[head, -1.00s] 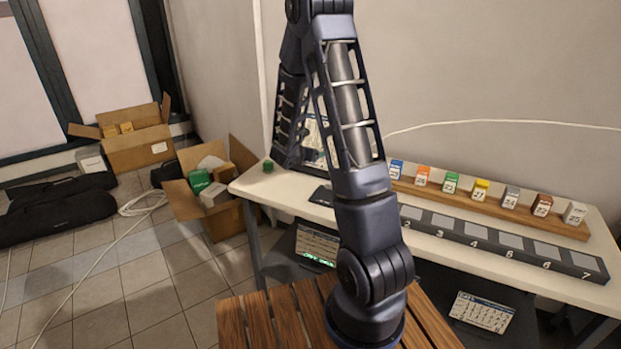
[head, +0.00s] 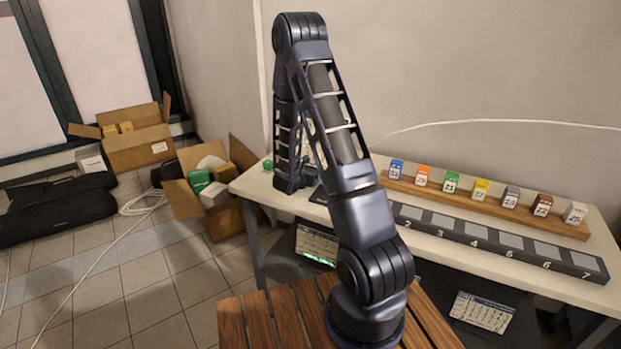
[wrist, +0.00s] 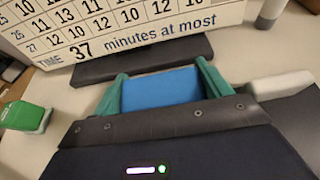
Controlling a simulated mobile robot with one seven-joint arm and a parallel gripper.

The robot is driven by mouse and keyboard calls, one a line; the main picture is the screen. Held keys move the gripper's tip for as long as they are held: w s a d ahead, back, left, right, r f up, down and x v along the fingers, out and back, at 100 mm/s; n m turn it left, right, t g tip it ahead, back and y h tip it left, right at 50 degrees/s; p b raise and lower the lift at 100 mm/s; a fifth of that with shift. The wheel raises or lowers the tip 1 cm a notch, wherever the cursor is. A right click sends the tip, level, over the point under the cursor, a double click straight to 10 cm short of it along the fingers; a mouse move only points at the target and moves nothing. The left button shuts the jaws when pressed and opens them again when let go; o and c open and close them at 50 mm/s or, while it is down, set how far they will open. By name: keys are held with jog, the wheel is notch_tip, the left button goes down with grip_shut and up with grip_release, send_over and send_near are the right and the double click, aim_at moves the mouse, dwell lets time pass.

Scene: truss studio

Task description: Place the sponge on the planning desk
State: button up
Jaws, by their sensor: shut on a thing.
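In the wrist view my gripper (wrist: 162,74) has its two teal fingers on either side of a blue block-like thing, which I take to be the sponge (wrist: 160,91). The fingers are shut on it. The white-topped planning desk (head: 330,208) stands behind my arm in the head view, and its pale top (wrist: 235,62) shows around the gripper in the wrist view. In the head view my arm comes down over the desk's left end, and the arm hides the gripper and sponge. I cannot tell whether the sponge touches the desk.
A calendar board (wrist: 130,25) stands just beyond the sponge. A green item (wrist: 22,116) is at left, a white item (wrist: 282,84) at right. A wooden rack of coloured blocks (head: 480,205) and a dark numbered strip (head: 500,243) fill the desk's right part. Open boxes (head: 228,217) stand left.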

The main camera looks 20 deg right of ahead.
jog(key=shift+f, duration=0.35)
jog(key=o, duration=1)
jog(key=shift+f, duration=0.1)
jog(key=shift+c, duration=0.2)
